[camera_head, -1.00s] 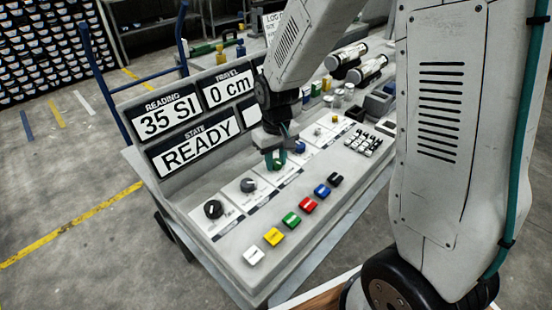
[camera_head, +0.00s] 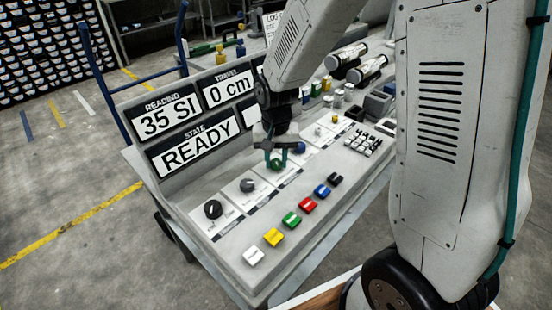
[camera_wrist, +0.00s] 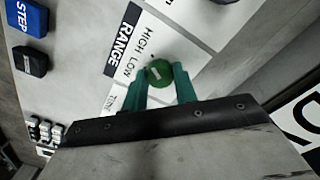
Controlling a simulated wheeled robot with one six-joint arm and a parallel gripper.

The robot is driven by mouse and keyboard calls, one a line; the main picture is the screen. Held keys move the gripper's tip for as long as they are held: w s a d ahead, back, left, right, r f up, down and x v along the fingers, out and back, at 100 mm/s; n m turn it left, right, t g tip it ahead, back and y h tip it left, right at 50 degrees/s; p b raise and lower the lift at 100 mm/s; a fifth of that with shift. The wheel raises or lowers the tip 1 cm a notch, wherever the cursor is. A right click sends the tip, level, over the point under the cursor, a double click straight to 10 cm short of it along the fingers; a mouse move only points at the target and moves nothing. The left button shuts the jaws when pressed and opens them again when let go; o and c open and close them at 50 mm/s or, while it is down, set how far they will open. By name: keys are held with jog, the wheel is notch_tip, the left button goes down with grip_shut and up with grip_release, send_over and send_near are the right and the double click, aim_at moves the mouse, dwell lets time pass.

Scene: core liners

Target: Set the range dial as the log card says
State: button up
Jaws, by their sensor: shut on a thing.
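The range dial is a round green knob (camera_wrist: 158,73) with a short white mark, next to a strip reading RANGE with HIGH and LOW printed beside it. My gripper (camera_wrist: 160,80) has its teal fingers shut on the green knob, one on each side. In the head view the gripper (camera_head: 277,155) reaches down to the same green knob (camera_head: 276,164) in the panel's dial row. Which word the mark points to is hard to tell. The log card (camera_head: 271,22) stands at the back; my arm hides part of it and its text is too small to read fully.
A black dial (camera_head: 213,209) and a grey dial (camera_head: 247,185) lie left of the green knob, and a blue knob (camera_head: 300,148) lies right. Several coloured keys line the panel's front. Displays read 35 SI (camera_head: 171,117), 0 cm (camera_head: 229,91) and READY (camera_head: 198,145).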

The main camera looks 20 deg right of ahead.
aim_at(276, 162)
dwell(0.3)
jog(key=o, duration=1)
jog(key=shift+r, duration=0.1)
notch_tip(276, 162, up, 8)
jog(key=shift+f, duration=0.15)
